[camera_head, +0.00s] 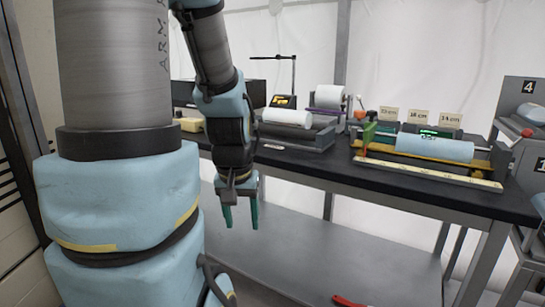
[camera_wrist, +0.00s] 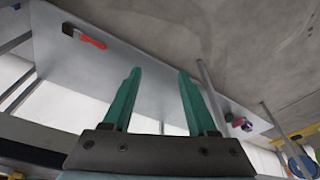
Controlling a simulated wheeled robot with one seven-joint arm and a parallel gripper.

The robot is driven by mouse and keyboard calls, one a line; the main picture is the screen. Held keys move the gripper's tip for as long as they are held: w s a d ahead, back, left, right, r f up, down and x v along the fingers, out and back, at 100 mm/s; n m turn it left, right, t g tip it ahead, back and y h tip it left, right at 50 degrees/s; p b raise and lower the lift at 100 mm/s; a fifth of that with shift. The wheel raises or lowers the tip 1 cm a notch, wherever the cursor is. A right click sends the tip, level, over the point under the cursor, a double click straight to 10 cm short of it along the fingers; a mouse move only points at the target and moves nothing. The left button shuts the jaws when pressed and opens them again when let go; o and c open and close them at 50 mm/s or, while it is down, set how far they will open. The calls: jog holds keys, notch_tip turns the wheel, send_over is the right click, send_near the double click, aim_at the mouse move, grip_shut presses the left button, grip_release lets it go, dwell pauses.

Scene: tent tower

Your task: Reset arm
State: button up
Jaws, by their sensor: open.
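My gripper (camera_head: 240,214) hangs down from my arm in front of the black-topped workbench. Its two green fingers are apart with nothing between them. In the wrist view the open fingers (camera_wrist: 156,98) point toward the bench's grey lower shelf (camera_wrist: 140,70) and the floor. My arm is folded in front of the bench, with its blue-padded links filling the left of the head view.
On the black bench top (camera_head: 330,168) stand a pale blue cylinder (camera_head: 434,148) in a cradle, a white roll (camera_head: 287,117), a stand-mounted device (camera_head: 283,101) and several small cards. A red-handled tool (camera_head: 347,301) lies on the lower shelf. Numbered racks (camera_head: 527,87) stand at right.

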notch_tip(320, 180, down, 10)
jog(key=s+g+b, duration=0.1)
jog(key=b, duration=0.6)
notch_tip(320, 180, up, 22)
jog(key=p, duration=2.1)
jog(key=shift+r+p, duration=0.25)
jog(key=shift+p, duration=0.15)
jog(key=shift+s, duration=0.1)
